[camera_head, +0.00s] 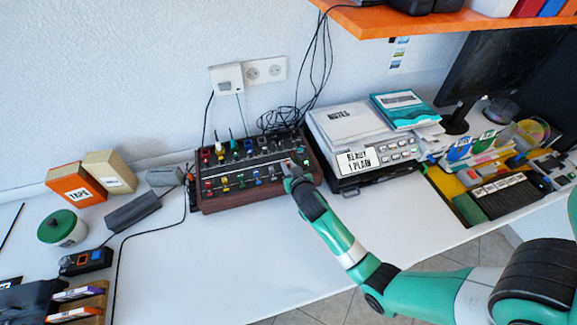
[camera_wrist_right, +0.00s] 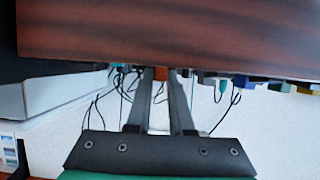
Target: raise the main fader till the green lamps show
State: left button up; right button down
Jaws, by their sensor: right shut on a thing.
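The mixer (camera_head: 250,197) is a dark panel in a red-brown wooden frame, with rows of coloured knobs and fader caps. My right gripper (camera_head: 287,168) reaches over the right part of its panel. In the right wrist view, its wooden side (camera_wrist_right: 160,30) fills the top, and my right gripper (camera_wrist_right: 161,76) is shut on a small orange-red cap (camera_wrist_right: 160,73), which looks like the main fader's. In the head view the gripper hides most of that cap. I cannot make out any lit green lamps. My left gripper is not in view.
A grey block (camera_head: 133,211) and a green-lidded tin (camera_head: 62,228) lie left. Cables run behind the mixer. The front white desk (camera_head: 225,260) is clear.

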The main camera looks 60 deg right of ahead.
dwell(0.8)
jog(key=shift+w+d+f, duration=0.1)
jog(key=shift+w+d, duration=0.1)
jog(key=shift+w+d+b, duration=0.65)
jog(key=shift+d, duration=0.1)
jog(key=shift+w+d, duration=0.1)
jog(key=c, duration=0.8)
grip_release()
